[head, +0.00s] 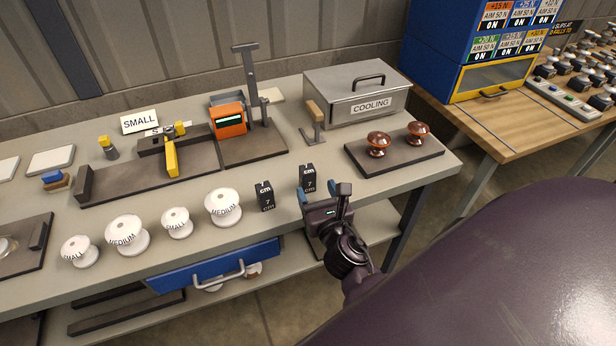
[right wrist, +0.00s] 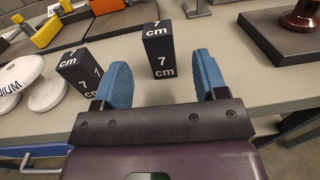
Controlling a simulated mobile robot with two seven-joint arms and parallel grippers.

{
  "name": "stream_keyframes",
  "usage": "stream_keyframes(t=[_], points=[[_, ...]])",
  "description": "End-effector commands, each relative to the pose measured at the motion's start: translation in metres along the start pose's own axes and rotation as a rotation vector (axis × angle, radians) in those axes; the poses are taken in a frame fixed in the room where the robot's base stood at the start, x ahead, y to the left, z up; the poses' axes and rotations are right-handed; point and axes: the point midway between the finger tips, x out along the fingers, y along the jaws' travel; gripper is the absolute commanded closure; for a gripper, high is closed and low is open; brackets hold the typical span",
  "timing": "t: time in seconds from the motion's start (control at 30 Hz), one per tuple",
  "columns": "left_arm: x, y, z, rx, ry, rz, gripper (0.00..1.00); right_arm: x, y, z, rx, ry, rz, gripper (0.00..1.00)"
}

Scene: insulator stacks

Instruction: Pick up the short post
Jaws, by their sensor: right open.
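Two black posts with white "7 cm" lettering stand upright near the table's front edge. The right post (head: 307,179) and the left post (head: 265,195) look much alike in height; I cannot tell which is shorter. My right gripper (head: 324,193) is open and empty, just in front of the right post. In the right wrist view the right post (right wrist: 160,52) shows beyond the gap between the blue fingertips (right wrist: 162,72), nearer the left finger, not gripped. The left post (right wrist: 78,74) shows left of the left finger. My left gripper is out of view.
Several white insulators (head: 223,207) stand left of the posts. A dark board (head: 392,159) with two brown insulators lies to the right. A grey COOLING box (head: 355,92) and a wooden-handled stand (head: 315,120) are behind. A blue drawer (head: 215,266) hangs below the tabletop.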

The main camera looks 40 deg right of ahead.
Motion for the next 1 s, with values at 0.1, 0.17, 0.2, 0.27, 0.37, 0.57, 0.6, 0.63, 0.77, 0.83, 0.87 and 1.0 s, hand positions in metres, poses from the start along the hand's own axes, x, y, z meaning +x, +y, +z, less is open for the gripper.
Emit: stream_keyframes(t=[0.1, 0.17, 0.2, 0.27, 0.37, 0.57, 0.6, 0.63, 0.77, 0.83, 0.87, 1.0], points=[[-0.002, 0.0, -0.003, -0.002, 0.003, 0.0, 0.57, 0.015, 0.0, 0.001, -0.001, -0.001, 0.001, 0.34], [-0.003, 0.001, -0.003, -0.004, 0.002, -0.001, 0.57, 0.02, 0.0, 0.001, 0.0, -0.001, 0.0, 0.34], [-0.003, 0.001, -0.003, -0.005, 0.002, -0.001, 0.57, 0.022, 0.0, 0.001, 0.001, -0.001, 0.0, 0.34], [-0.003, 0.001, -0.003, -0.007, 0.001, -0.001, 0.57, 0.024, 0.0, 0.0, 0.001, 0.001, 0.0, 0.34], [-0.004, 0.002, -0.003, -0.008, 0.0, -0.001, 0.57, 0.028, 0.0, 0.0, 0.001, 0.0, 0.0, 0.34], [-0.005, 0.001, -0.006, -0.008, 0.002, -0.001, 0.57, 0.052, 0.001, 0.001, 0.002, -0.001, 0.0, 0.34], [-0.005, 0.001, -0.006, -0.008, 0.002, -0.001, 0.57, 0.057, 0.002, 0.001, 0.002, -0.002, 0.0, 0.34], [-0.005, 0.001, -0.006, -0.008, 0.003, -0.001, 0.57, 0.061, 0.002, 0.001, 0.002, -0.001, 0.0, 0.34], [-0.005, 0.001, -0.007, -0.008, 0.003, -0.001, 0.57, 0.073, 0.001, 0.0, 0.0, 0.0, 0.0, 0.34], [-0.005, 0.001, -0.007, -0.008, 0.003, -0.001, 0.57, 0.076, 0.001, -0.001, 0.001, 0.001, -0.001, 0.34], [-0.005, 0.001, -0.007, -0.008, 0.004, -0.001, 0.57, 0.076, 0.001, -0.001, 0.001, 0.001, -0.001, 0.34], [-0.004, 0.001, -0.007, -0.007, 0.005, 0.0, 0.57, 0.077, 0.001, -0.001, 0.001, 0.001, 0.0, 0.34]])
